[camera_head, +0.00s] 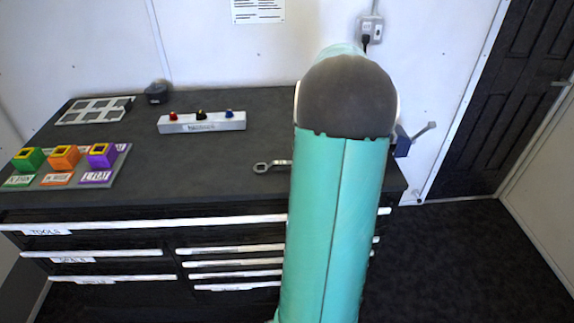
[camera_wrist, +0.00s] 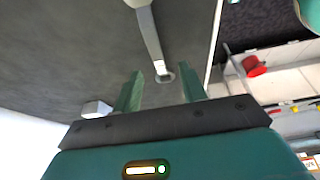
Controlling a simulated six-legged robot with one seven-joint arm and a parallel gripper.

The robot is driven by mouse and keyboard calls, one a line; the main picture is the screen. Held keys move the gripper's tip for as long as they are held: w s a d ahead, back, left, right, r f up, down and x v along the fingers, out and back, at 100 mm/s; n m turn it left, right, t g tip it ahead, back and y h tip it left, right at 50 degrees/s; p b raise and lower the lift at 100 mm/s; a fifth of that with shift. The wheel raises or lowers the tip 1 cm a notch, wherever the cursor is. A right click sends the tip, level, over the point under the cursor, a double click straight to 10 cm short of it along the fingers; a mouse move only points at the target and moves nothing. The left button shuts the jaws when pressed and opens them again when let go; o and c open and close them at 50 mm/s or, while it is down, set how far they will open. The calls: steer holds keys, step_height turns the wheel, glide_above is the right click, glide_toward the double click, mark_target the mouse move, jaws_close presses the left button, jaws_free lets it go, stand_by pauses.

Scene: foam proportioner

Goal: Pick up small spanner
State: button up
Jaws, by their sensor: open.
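A small grey metal spanner (camera_head: 268,166) lies on the dark bench top, near the front edge. Its ring end shows in the head view, and the rest is hidden behind my arm. In the wrist view the spanner (camera_wrist: 150,38) runs from the top edge down to its far end, which appears between the fingertips. My gripper (camera_wrist: 161,72) is open, with one green finger on each side of that end. I see no contact, and the height of the fingers above the bench is unclear. In the head view my arm hides the gripper.
The dark bench (camera_head: 200,185) has drawers below. A switch box (camera_head: 202,122) stands behind the spanner. Coloured blocks (camera_head: 64,158) sit on a board at left, and a grey frame tray (camera_head: 95,110) lies behind them. A blue vise-like fitting (camera_head: 403,140) is at the right edge.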

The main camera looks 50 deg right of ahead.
mark_target(289, 162)
steer(key=x, duration=0.5)
steer(key=shift+w+d, duration=0.1)
steer(key=shift+w, duration=0.15)
steer(key=shift+w+f, duration=0.1)
steer(key=shift+f, duration=0.25)
steer(key=shift+f, duration=0.25)
jaws_close()
